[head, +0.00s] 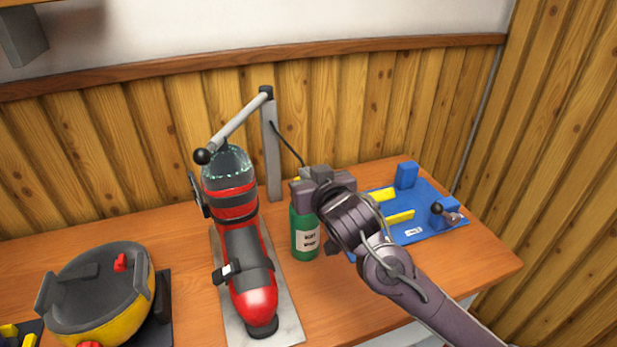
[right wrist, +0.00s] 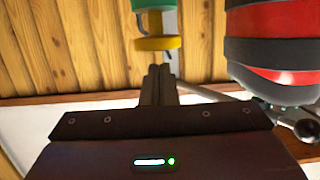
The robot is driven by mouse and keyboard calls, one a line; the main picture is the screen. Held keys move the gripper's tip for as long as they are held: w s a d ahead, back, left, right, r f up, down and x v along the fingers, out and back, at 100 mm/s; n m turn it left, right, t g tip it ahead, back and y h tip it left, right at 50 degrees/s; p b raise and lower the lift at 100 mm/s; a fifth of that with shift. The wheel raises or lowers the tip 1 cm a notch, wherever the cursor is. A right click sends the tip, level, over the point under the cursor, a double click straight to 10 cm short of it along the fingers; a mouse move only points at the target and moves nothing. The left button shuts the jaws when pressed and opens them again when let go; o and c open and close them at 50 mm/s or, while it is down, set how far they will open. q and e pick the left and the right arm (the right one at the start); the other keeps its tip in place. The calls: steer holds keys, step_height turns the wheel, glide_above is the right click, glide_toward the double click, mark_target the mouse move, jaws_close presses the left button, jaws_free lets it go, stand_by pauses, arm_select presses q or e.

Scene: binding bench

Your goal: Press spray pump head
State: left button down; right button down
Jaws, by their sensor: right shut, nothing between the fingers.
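The spray bottle (head: 304,240) is green with a white label and stands upright on the bench. My right gripper (head: 312,178) is at the bottle's top in the head view and hides most of the pump head; only a sliver of yellow shows at its left. In the right wrist view, which appears upside down, the yellow pump head (right wrist: 158,43) and part of the green bottle (right wrist: 153,4) show just beyond the fingertips. The right gripper (right wrist: 158,72) is shut and empty there. Whether the fingers touch the pump head I cannot tell. My left gripper is not in view.
A red and black machine (head: 246,270) with a lever arm (head: 238,125) stands close left of the bottle. A blue board (head: 432,222) with yellow bars lies to the right. A yellow and dark pot-like thing (head: 142,305) is at far left. The bench's front right is clear.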

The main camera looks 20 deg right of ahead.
steer(key=shift+s+f, duration=0.1)
steer(key=shift+f, duration=0.35)
steer(key=shift+f, duration=0.15)
steer(key=shift+f+b, duration=0.5)
steer(key=shift+f, duration=0.45)
